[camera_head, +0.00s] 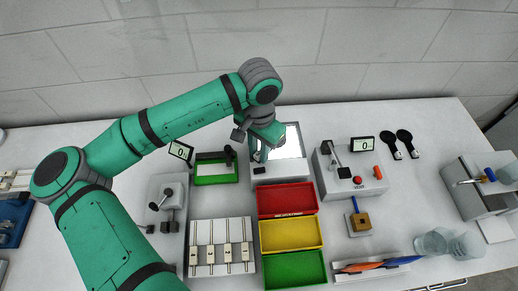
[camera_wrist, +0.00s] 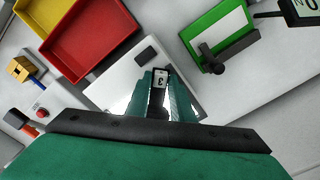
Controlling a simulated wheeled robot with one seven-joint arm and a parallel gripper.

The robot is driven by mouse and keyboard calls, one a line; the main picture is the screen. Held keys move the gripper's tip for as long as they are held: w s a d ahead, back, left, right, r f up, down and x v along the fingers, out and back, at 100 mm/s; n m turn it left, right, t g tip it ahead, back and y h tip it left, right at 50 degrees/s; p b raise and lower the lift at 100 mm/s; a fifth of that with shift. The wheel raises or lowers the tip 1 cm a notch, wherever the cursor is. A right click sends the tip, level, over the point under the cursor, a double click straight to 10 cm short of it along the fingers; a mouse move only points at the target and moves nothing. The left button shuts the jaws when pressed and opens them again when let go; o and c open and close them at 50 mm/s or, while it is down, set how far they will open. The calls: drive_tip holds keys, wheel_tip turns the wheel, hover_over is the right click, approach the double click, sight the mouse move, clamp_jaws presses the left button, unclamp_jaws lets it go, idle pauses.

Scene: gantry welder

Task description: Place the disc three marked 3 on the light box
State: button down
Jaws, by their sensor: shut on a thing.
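My gripper (camera_head: 263,150) is over the left part of the light box (camera_head: 292,142), a white box with a pale, shiny top panel. In the wrist view, my gripper (camera_wrist: 162,100) is shut on disc three (camera_wrist: 160,79). A white tag marked 3 and a dark part of it show between the teal fingers. The light box's panel (camera_wrist: 112,82) lies beneath them in that view. The rest of the disc is hidden by the fingers, and I cannot tell whether it touches the panel. In the head view the disc is mostly hidden by my gripper.
Two black discs with white tags (camera_head: 402,144) lie at the back right. Red (camera_head: 287,200), yellow (camera_head: 291,234) and green (camera_head: 295,270) trays stand in front of the light box. A green-framed device (camera_head: 216,169) is left of it; a grey unit with a red button (camera_head: 350,170) is right.

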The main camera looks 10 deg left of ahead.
drive_tip(key=shift+f, duration=0.1)
drive_tip(key=c, duration=1.5)
unclamp_jaws()
drive_tip(key=shift+o, duration=0.2)
wheel_tip(320, 180, up, 11)
drive_tip(key=shift+f, duration=0.1)
